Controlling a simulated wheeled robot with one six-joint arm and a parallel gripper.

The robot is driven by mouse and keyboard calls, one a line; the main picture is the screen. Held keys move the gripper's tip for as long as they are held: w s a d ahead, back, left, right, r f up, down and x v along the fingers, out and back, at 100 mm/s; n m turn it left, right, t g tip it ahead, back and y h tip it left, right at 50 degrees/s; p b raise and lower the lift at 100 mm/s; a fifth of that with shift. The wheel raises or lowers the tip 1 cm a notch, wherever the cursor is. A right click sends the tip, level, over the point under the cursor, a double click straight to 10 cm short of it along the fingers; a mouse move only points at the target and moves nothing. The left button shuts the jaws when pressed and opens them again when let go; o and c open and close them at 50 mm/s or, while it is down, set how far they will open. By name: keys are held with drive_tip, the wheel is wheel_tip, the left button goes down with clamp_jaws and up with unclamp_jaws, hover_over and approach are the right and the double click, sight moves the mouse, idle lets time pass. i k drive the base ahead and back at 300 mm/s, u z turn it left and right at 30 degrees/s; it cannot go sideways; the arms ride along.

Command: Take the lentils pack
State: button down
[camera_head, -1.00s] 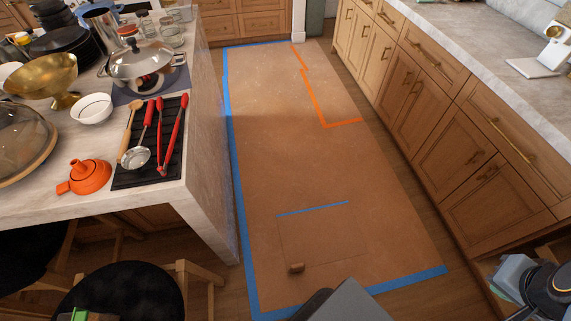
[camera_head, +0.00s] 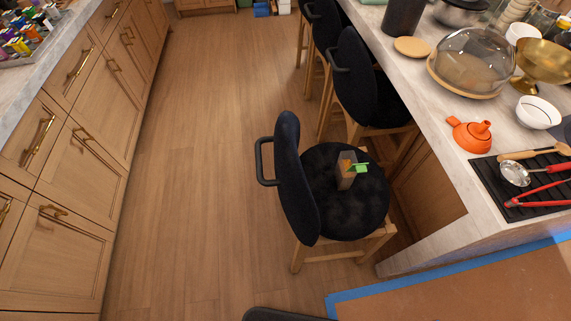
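A small pack (camera_head: 346,170) stands on the seat of the nearest black chair, close to the middle of the cushion. It is greyish brown with an orange patch, and a bright green piece shows at its right side. Its label is too small to read, so I cannot tell whether it is the lentils pack. My gripper is not in view.
The black chair (camera_head: 299,180) stands beside the marble island (camera_head: 446,141), with more chairs behind it. The wooden floor (camera_head: 190,190) left of the chairs is clear, up to the cabinets (camera_head: 77,170).

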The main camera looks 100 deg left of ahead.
sight(344, 181)
drive_tip(key=u, duration=2.6)
drive_tip(key=i, duration=0.45)
drive_tip(key=u, duration=0.25)
